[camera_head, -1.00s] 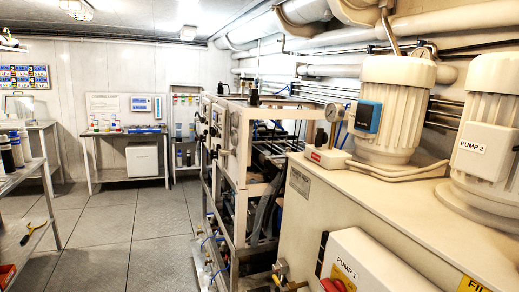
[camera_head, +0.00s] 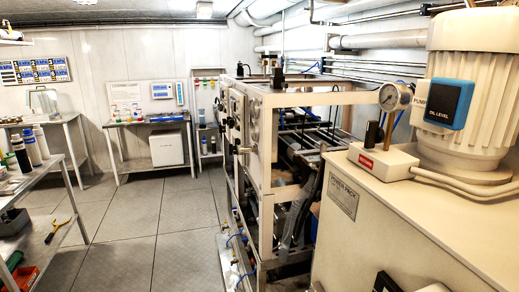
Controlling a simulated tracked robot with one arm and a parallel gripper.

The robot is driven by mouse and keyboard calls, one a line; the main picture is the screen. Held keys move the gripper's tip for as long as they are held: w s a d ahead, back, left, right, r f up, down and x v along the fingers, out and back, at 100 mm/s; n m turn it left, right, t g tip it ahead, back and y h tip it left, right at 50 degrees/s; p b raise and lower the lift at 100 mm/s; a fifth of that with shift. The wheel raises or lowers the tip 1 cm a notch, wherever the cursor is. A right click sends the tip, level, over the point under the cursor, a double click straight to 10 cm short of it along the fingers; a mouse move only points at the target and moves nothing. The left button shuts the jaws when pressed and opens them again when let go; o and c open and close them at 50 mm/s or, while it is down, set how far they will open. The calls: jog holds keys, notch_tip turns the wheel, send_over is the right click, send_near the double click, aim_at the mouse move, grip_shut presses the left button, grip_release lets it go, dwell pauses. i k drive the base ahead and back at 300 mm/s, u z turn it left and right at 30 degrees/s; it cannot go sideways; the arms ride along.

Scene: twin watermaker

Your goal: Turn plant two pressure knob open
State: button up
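A white-framed plant rack (camera_head: 268,160) stands right of centre. Its front panel (camera_head: 234,112) faces left and is seen at a steep angle, with dark knobs and gauges along it. I cannot tell which of these is the plant two pressure knob, and no plant label is readable. My gripper does not show in this view.
A cream power pack cabinet (camera_head: 400,225) with a pump motor (camera_head: 470,85) and a pressure gauge (camera_head: 395,97) fills the right side. A shelf with bottles (camera_head: 30,185) is at the left. A bench (camera_head: 150,123) stands at the back wall. The tiled floor between is clear.

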aim_at(242, 150)
jog(key=u, duration=0.9)
jog(key=k, duration=1.2)
jog(key=u, duration=1.1)
jog(key=i, duration=1.65)
jog(key=z, duration=0.45)
jog(key=i, duration=1.5)
jog(key=z, duration=1.3)
jog(key=i, duration=1)
jog(key=z, duration=0.8)
jog(key=i, duration=0.3)
jog(key=z, duration=0.15)
